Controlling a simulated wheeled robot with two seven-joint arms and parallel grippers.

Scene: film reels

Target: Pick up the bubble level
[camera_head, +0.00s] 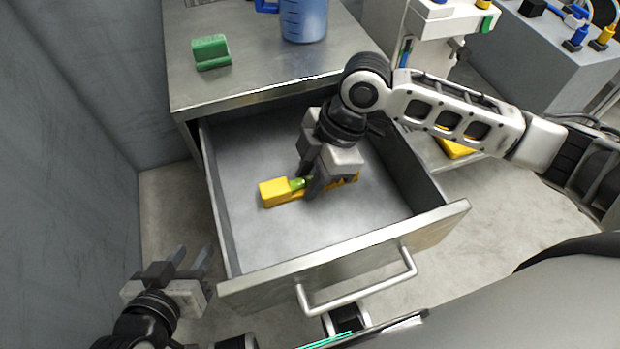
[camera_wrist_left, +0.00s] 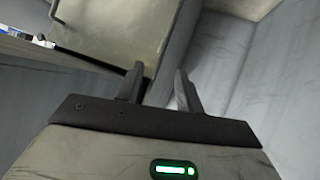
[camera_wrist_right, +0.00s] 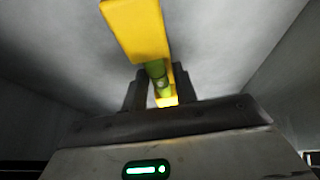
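The yellow bubble level (camera_head: 274,193), with a green vial, is in the open metal drawer (camera_head: 250,240). My right gripper (camera_head: 309,187) reaches down into the drawer at the level's middle and hides part of it. In the right wrist view, the level (camera_wrist_right: 138,30) runs between the fingers of my right gripper (camera_wrist_right: 160,78). The fingers sit close against both sides, shut on it. Whether it is lifted off the drawer floor is hard to tell. My left gripper (camera_head: 188,262) is open and empty, outside the drawer at the lower left; its fingers (camera_wrist_left: 157,80) are apart.
The drawer's front handle (camera_head: 360,290) faces me. A green block (camera_head: 211,52) and a blue container (camera_head: 304,18) stand on the metal cabinet top above. Drawer walls surround my right gripper. A grey wall (camera_head: 70,130) is at left.

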